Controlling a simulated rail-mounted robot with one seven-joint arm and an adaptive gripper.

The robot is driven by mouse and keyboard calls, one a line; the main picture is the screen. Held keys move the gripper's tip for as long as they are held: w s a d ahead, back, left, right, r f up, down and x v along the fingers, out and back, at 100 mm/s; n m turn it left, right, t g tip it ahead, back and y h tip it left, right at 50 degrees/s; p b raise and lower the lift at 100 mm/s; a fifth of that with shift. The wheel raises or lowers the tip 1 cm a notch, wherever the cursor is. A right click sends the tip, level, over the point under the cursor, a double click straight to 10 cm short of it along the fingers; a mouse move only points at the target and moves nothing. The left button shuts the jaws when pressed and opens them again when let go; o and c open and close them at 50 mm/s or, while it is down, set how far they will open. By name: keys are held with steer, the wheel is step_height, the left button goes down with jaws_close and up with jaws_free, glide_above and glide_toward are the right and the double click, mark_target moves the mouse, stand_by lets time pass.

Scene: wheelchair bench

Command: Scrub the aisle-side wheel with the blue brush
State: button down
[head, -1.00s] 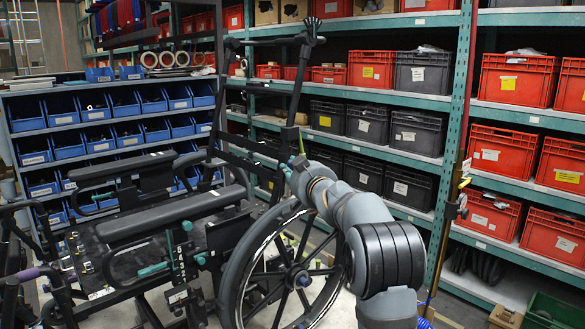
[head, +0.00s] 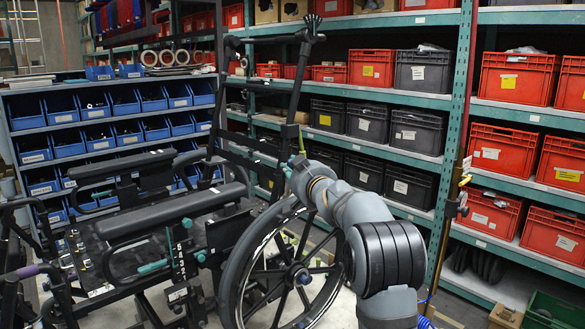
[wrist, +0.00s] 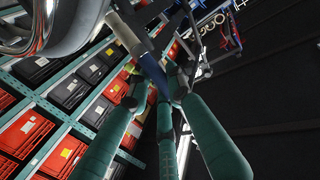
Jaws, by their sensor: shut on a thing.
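The wheelchair's aisle-side wheel (head: 231,277) stands upright in the head view, with a black tyre and dark spokes. My arm passes in front of its upper right part. The brush runs from between the fingertips up and left to a grey end. Its bristles cannot be made out. In the head view the gripper and brush are not clearly visible, so I cannot tell whether the brush touches the wheel.
The wheelchair's black armrest (head: 170,211) and tall push-handle frame (head: 297,85) stand left of my arm. Shelving with red bins (head: 505,148) and grey bins lines the back and right. A rack of blue bins (head: 66,140) is at the left. A green crate (head: 552,310) sits low right.

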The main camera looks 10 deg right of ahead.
steer(key=shift+f+b, duration=0.7)
steer(key=shift+f, duration=0.05)
steer(key=shift+d, duration=0.1)
stand_by(0.3)
steer(key=shift+w+d+p, duration=0.25)
steer(key=shift+d+p, duration=0.15)
steer(key=shift+r, duration=0.15)
steer(key=shift+w+d+p, duration=0.25)
steer(key=shift+d+p, duration=0.15)
steer(key=shift+p, duration=0.05)
steer(key=shift+r, duration=0.1)
